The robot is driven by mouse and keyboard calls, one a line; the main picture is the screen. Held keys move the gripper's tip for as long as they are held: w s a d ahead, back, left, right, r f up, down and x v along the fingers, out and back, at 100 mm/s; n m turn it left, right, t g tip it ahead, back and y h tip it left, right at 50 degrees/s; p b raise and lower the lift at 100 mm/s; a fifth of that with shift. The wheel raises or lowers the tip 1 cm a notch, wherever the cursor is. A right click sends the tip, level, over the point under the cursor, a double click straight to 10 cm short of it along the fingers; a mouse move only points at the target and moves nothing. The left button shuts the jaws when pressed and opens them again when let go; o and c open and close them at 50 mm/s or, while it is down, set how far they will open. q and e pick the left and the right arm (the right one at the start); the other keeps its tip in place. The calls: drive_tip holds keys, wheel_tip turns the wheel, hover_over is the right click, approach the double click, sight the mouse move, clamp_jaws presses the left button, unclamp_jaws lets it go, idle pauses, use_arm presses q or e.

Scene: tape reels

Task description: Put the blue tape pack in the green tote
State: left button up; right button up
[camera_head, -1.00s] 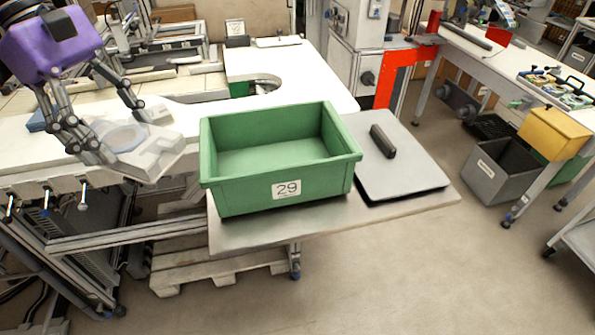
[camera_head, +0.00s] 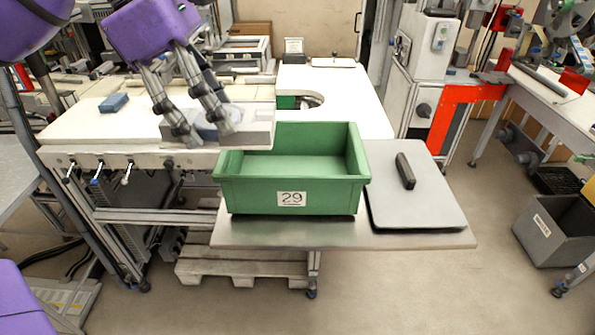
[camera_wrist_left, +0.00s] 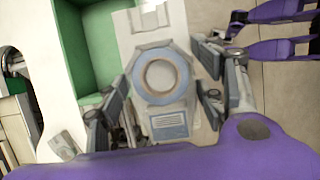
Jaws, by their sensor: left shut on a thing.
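The blue tape pack (camera_head: 254,127) is a pale, clear pack with a blue tape ring and a blue label. In the left wrist view the ring and label (camera_wrist_left: 168,125) face the camera. My left gripper (camera_head: 203,132) is shut on the pack, with fingers on both sides of it in the left wrist view. In the head view it holds the pack behind and left of the green tote (camera_head: 292,198). The tote is upright, carries the number 29, and its visible inside is empty. Its green wall also shows in the left wrist view (camera_wrist_left: 67,60).
The tote stands on a metal shelf (camera_head: 270,232) at the front of a white workbench (camera_head: 345,95). A grey board (camera_head: 415,205) with a dark bar (camera_head: 405,171) lies right of it. A small blue block (camera_head: 114,103) lies on the bench at left.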

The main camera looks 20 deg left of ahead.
sight(261, 110)
use_arm(q)
drive_tip(key=w+d+f, duration=0.1)
drive_tip(key=w, duration=0.1)
drive_tip(key=w+d+f+p, duration=0.1)
drive_tip(key=w+d, duration=0.1)
drive_tip(key=w+d+f, duration=0.1)
drive_tip(key=w, duration=0.1)
drive_tip(key=shift+w+d, duration=0.35)
drive_tip(key=w+d+f, duration=0.3)
drive_tip(key=w+f, duration=0.1)
drive_tip(key=f, duration=0.7)
drive_tip(key=shift+w+p, duration=0.2)
drive_tip(key=shift+p, duration=0.15)
drive_tip(key=o, duration=1.3)
use_arm(e)
drive_tip(key=shift+w+a+r, duration=0.1)
drive_tip(key=shift+w+r, duration=0.15)
drive_tip(key=shift+r, duration=0.25)
drive_tip(key=shift+w+a+r, duration=0.1)
drive_tip(key=shift+w+r, duration=0.1)
drive_tip(key=shift+r, duration=0.3)
